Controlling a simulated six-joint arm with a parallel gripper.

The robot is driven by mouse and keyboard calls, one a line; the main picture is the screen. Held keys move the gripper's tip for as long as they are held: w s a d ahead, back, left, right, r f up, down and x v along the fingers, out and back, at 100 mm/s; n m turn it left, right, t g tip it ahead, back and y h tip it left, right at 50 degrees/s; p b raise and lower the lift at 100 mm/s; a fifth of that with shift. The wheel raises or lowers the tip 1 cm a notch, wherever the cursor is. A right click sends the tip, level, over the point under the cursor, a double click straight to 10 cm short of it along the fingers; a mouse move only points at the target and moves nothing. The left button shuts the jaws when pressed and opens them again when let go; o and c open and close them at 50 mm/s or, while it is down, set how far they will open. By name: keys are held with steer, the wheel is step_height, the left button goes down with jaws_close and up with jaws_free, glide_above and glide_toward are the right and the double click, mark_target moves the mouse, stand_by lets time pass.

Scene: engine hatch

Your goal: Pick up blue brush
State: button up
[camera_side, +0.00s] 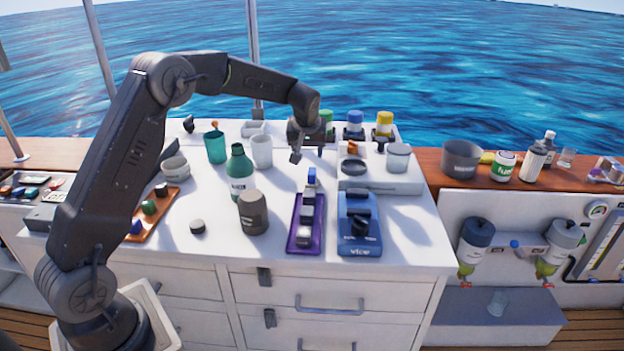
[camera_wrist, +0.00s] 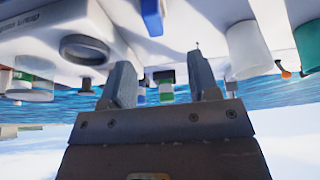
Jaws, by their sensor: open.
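A small upright blue piece (camera_side: 312,176), which looks like the blue brush, stands on the white counter just behind the purple tray (camera_side: 292,240). The lower part of the brush is hard to make out. It also shows as a blue block at the top edge of the wrist view (camera_wrist: 151,16), partly cut off. My gripper (camera_side: 308,156) is open and empty, above and slightly behind the blue brush, with its fingers apart from it. In the wrist view, nothing is held between the two fingers (camera_wrist: 160,65).
A blue vice (camera_side: 360,240) stands right of the purple tray. A white cup (camera_side: 261,151), green bottle (camera_side: 240,175) and dark jar (camera_side: 253,213) stand to the left. A raised grey unit with a dark ring (camera_side: 353,167) lies to the right.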

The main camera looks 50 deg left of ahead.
mark_target(312, 170)
steer(key=x, duration=0.4)
steer(key=shift+f, duration=0.25)
steer(key=shift+w+d+x, duration=0.15)
steer(key=shift+x, duration=1.15)
steer(key=shift+w+d+x, duration=0.15)
steer(key=shift+x, duration=1.2)
steer(key=shift+c, duration=0.3)
jaws_close()
steer(key=shift+r, duration=0.1)
